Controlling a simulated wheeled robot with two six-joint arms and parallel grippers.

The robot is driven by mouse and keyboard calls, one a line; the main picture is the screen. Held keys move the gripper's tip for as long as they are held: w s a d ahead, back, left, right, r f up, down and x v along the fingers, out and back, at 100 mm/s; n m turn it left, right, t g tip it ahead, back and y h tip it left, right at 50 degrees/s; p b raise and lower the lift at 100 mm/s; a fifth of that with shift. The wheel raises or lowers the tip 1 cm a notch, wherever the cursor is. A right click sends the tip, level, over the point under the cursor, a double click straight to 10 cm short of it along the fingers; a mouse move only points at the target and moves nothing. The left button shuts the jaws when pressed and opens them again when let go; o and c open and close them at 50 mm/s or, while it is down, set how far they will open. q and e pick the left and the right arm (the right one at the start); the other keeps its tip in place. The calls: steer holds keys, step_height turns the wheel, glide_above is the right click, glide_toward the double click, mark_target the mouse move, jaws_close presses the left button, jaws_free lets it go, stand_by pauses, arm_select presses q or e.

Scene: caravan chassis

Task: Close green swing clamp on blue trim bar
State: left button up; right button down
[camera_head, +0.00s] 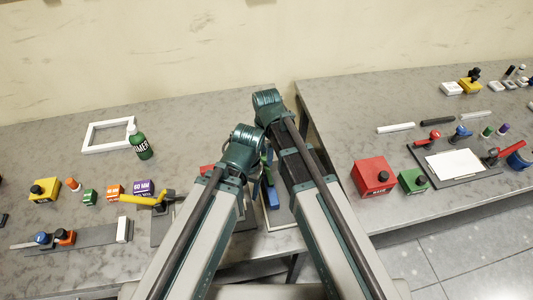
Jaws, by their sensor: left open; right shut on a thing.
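A narrow strip of the work spot shows between my two arms. In it is a small blue piece (272,198), which may be part of the blue trim bar. Just above it is a bit of green (267,165), which may be the green swing clamp. My arms cover most of both, so I cannot tell whether the clamp is open or closed or touches the bar. The jaws of my left and right grippers are hidden behind my arm links. What they hold does not show.
On the left table stand a white frame (108,135), a green bottle (139,143), a yellow block (44,190) and a yellow-handled clamp (147,201). On the right are a red box (373,176), a green box (413,181) and a plate with a white sheet (453,163). A gap separates the tables.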

steer(key=shift+c, duration=1.9)
jaws_free()
arm_select(q)
steer(key=shift+r, duration=0.1)
step_height(320, 180, up, 14)
steer(key=p, duration=1.4)
arm_select(e)
step_height(320, 180, up, 14)
arm_select(q)
steer(key=shift+f, duration=0.2)
arm_select(e)
steer(key=shift+f, duration=0.1)
